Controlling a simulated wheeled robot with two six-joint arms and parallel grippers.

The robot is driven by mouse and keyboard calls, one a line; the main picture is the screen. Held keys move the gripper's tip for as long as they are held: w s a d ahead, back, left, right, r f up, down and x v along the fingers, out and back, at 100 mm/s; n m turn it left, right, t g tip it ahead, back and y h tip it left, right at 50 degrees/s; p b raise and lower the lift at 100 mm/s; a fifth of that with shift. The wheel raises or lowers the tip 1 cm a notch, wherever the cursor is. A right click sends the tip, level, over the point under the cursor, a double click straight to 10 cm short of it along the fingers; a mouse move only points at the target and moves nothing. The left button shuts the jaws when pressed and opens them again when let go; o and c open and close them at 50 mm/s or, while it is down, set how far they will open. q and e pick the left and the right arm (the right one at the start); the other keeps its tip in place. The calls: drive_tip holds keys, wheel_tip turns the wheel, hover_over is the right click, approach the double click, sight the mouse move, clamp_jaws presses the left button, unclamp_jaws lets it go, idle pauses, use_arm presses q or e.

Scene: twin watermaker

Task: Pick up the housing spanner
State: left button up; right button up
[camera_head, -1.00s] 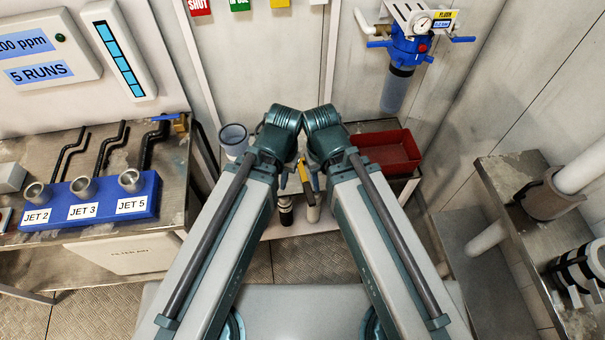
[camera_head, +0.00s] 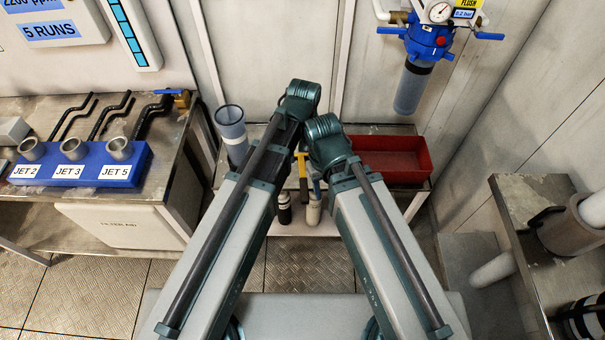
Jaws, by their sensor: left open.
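I cannot make out the housing spanner for certain. My right gripper is hidden.
Ahead is a bench with a grey-blue cup (camera_head: 231,128), a red tray (camera_head: 390,158) and small bottles (camera_head: 313,211). A blue jet rack (camera_head: 85,165) stands on the left bench. A filter unit (camera_head: 425,50) hangs on the wall. A metal bench (camera_head: 515,195) stands right.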

use_arm(q)
drive_tip(key=b, duration=0.8)
hover_over(304, 184)
drive_tip(key=f, duration=0.8)
drive_tip(key=shift+w+f, duration=0.25)
drive_tip(key=f+b, duration=0.5)
drive_tip(key=shift+s+f, duration=0.15)
drive_tip(key=shift+s, duration=0.1)
drive_tip(key=shift+c, duration=0.3)
clamp_jaws()
